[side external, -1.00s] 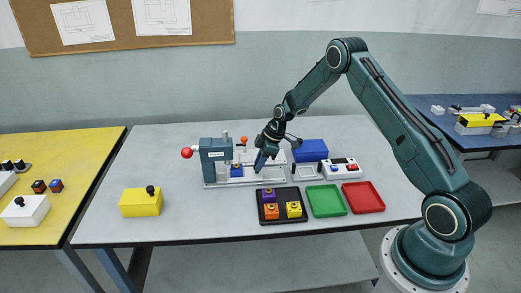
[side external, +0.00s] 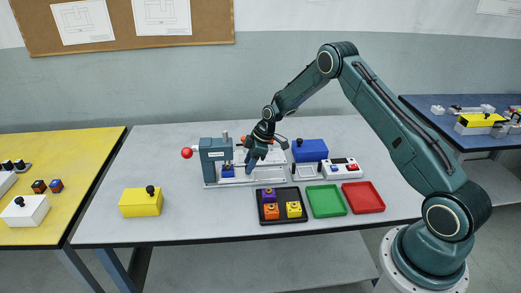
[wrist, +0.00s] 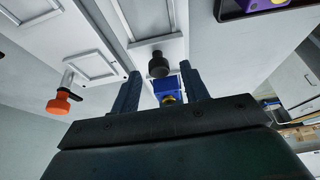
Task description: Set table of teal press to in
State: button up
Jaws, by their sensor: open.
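The teal press (side external: 213,160) stands on a white base at the left of the workbench. Its sliding white table (wrist: 157,47) carries a black knob (wrist: 158,65) and, beyond the knob, a blue block (wrist: 167,88) with a yellow top. In the side view the blue block (side external: 228,171) sits under the press head. My gripper (side external: 250,170) is low over the base, just right of the press. In the wrist view its open fingers (wrist: 161,72) stand on either side of the knob. Whether a finger touches it cannot be told.
An orange knob (wrist: 58,104) rises behind the press. Right of it are a blue box (side external: 310,150) and a switch box (side external: 341,168). In front are a black tray (side external: 282,219) of blocks, green (side external: 326,201) and red (side external: 363,197) trays. A yellow box (side external: 141,203) stands front left.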

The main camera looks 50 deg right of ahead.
jog(key=shift+r, duration=0.1)
jog(key=v, duration=1.3)
jog(key=shift+r, duration=0.3)
jog(key=shift+s+d, duration=0.1)
jog(key=shift+s, duration=0.05)
jog(key=s+a+r+m+h, duration=0.1)
jog(key=s+a+r+m, duration=0.1)
jog(key=s+a+r, duration=0.6)
jog(key=s+a+r+m+h, duration=0.1)
jog(key=s+a+r+m, duration=0.15)
jog(key=s+r, duration=0.6)
jog(key=s+a+r+m+t, duration=0.1)
jog(key=s+a+r+m, duration=0.1)
jog(key=s, duration=0.7)
jog(key=s+a+r+m+t+h, duration=0.1)
jog(key=s+a+m, duration=0.1)
jog(key=s, duration=0.8)
jog(key=shift+s+a+r, duration=0.2)
jog(key=shift+a+r, duration=0.15)
jog(key=shift+a, duration=0.15)
